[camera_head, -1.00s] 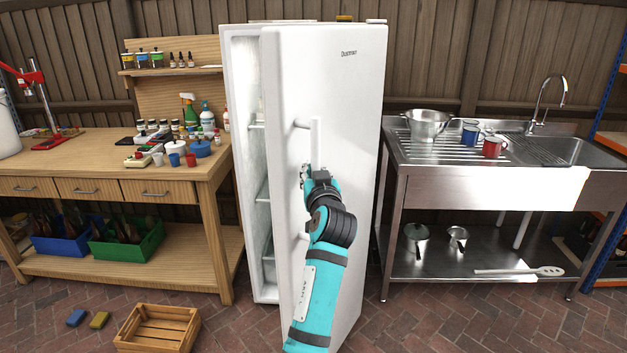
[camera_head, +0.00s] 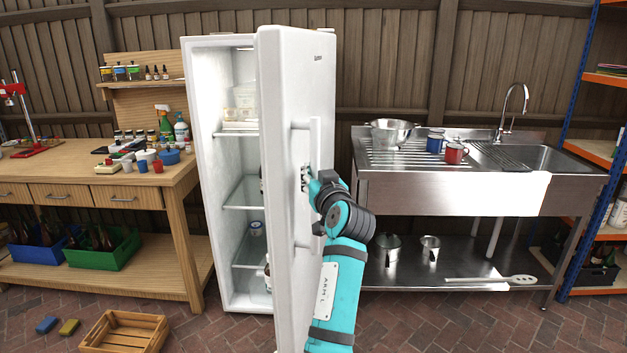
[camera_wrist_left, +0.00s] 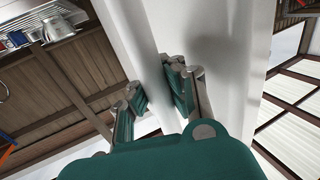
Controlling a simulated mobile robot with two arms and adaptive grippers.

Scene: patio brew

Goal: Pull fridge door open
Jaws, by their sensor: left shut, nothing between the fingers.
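The white fridge (camera_head: 200,110) stands upright, its door (camera_head: 285,75) swung partly open toward me, with the lit shelves showing on the left. A vertical white bar handle (camera_head: 316,138) is on the door's outer face. My left gripper (camera_head: 306,178) is at the handle about midway up, its fingertips close to the door face. In the left wrist view the fingers (camera_wrist_left: 157,95) lie close against a white surface of the door (camera_wrist_left: 215,50); I take them as shut with nothing held. Whether they touch the handle is hard to tell. My right gripper is in neither view.
A wooden workbench (camera_head: 90,170) stands left of the fridge, a steel sink unit (camera_head: 450,190) right of it. A wooden crate (camera_head: 125,335) lies on the brick floor at the lower left. Bottles and jars (camera_head: 257,228) stand inside the fridge.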

